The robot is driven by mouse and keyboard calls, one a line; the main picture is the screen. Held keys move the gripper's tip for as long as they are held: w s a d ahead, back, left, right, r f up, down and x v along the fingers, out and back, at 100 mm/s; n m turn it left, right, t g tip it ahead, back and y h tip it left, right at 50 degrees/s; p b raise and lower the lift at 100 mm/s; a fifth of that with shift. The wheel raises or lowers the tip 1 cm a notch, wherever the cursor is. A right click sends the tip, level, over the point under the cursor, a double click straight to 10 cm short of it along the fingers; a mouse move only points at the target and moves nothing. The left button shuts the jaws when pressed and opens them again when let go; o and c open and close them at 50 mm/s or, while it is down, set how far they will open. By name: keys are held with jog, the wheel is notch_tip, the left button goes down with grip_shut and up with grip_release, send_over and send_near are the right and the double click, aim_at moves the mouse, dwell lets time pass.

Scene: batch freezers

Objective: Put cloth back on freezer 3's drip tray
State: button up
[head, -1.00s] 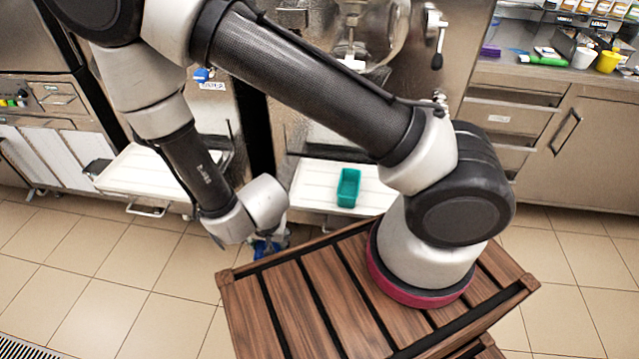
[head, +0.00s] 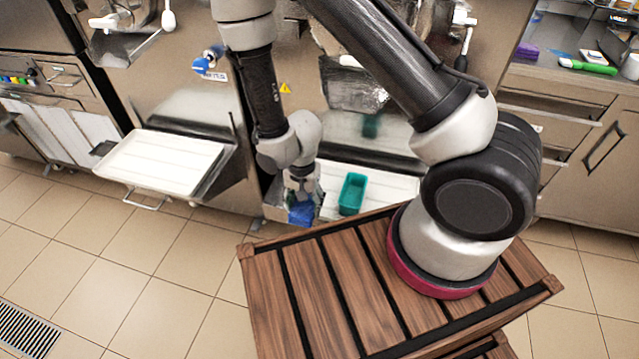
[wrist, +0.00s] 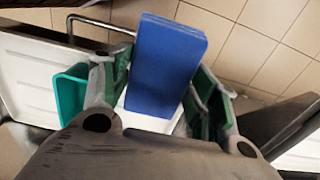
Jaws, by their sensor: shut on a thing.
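A folded blue cloth (head: 301,213), block-like in shape, hangs below my gripper (head: 301,188). In the wrist view the cloth (wrist: 167,62) sits between the two green-padded fingers of my gripper (wrist: 160,90), which is shut on it. A white drip tray (head: 390,188) juts from the freezer behind my arm. My gripper and the cloth are at the left end of this tray; I cannot tell whether the cloth touches it. A second white drip tray (head: 160,163) on the freezer to the left is empty. No freezer number is clearly readable.
A teal container (head: 352,193) stands on the tray just right of my gripper; it also shows in the wrist view (wrist: 70,92). A counter with a green-handled tool (head: 587,66) and a purple item (head: 526,51) is at the right.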

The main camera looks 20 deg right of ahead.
jog(key=w+d+f, duration=0.1)
jog(key=w+d, duration=0.1)
jog(key=w, duration=0.1)
jog(key=w+d, duration=0.3)
jog(key=w, duration=0.1)
jog(key=w+d+f, duration=0.1)
jog(key=w+d, duration=0.1)
jog(key=w, duration=0.2)
jog(key=shift+d+f, duration=0.2)
jog(key=shift+f, duration=0.1)
notch_tip(320, 180, down, 4)
jog(key=shift+r, duration=0.15)
jog(key=shift+w+d+f, duration=0.15)
jog(key=shift+w+f, duration=0.05)
jog(key=shift+f, duration=0.15)
jog(key=o, duration=1.2)
jog(key=shift+c, duration=0.2)
